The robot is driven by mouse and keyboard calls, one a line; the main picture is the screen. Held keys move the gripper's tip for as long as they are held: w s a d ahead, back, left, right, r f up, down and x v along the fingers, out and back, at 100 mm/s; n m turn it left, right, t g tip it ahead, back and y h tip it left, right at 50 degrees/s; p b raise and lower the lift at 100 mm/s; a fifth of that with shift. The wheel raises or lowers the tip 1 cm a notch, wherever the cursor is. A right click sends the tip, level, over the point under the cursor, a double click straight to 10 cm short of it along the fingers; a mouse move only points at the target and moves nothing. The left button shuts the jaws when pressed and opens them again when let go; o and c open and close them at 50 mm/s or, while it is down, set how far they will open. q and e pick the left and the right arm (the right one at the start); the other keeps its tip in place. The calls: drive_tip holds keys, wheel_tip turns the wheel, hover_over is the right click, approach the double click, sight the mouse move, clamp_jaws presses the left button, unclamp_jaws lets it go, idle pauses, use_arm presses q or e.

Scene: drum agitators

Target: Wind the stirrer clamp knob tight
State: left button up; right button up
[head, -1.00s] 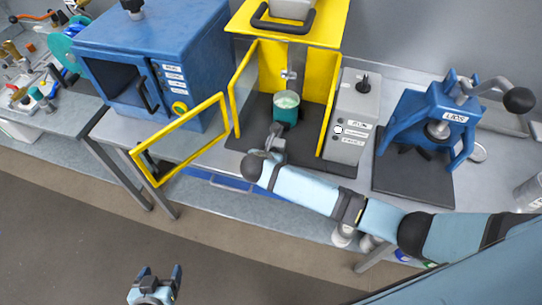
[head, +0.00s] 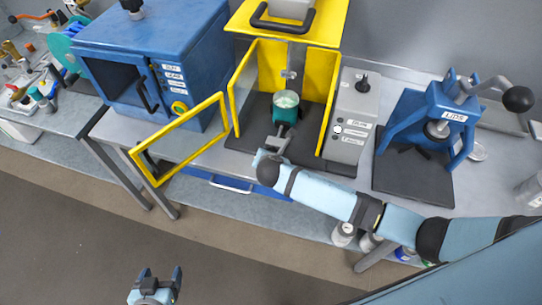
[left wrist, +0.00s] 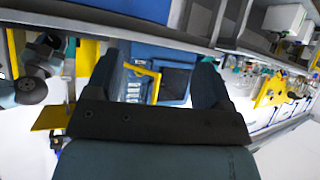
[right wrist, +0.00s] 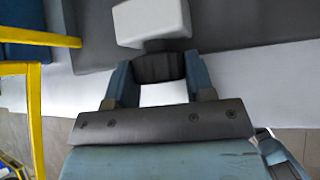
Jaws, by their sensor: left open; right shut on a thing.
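A dark ribbed knob (right wrist: 157,66), seemingly the clamp knob, sits against a pale block (right wrist: 150,22) in the right wrist view. My right gripper (right wrist: 159,78) is shut on it, one finger on each side. In the head view my right gripper (head: 276,146) is at the open front of the yellow enclosure (head: 238,90), just in front of the teal cup (head: 286,114); the knob is hard to make out there. A small silver fitting (head: 290,74) shows on the column behind the cup. My left gripper (head: 160,274) is open and empty, low over the floor.
The yellow-framed door (head: 180,140) stands open to the left, before a blue cabinet (head: 150,60). A grey control box (head: 349,115) flanks the enclosure at right. A blue press (head: 436,115) stands farther right. The floor around my left gripper is clear.

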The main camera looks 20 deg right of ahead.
drive_tip(key=o, duration=0.9)
drive_tip(key=b+v, duration=0.1)
drive_tip(key=v, duration=1.2)
drive_tip(key=shift+s+r, duration=0.25)
drive_tip(key=shift+a, duration=0.1)
